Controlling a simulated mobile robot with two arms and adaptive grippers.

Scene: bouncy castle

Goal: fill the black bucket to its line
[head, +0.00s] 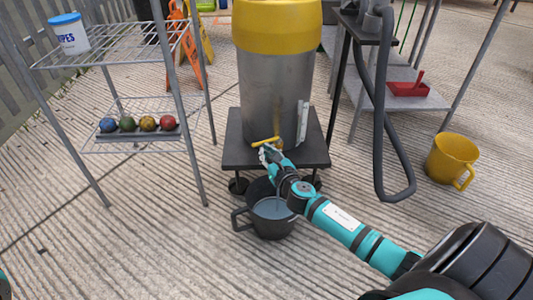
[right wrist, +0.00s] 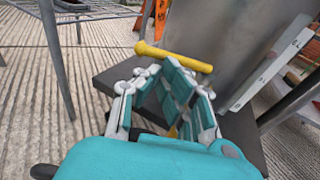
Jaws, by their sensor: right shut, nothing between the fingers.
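The black bucket (head: 261,229) stands upright on the ground in front of the drum, its handle to the left. Grey-blue liquid shows inside, partly hidden by my right arm. I cannot make out its line or the exact level. The steel drum (head: 262,90) with a yellow top stands on a dark wheeled base (head: 236,150). Its yellow tap lever (head: 263,141) lies roughly crosswise, and also shows in the right wrist view (right wrist: 175,57). My right gripper (head: 266,152) is shut and empty, close to the lever; touching or not is unclear. My left gripper is out of view.
A wire rack (head: 130,65) at the left holds a wipes tub (head: 70,37) and several coloured balls. A dark hose (head: 385,130) hangs in a loop right of the drum. A yellow jug (head: 450,157) stands at the right.

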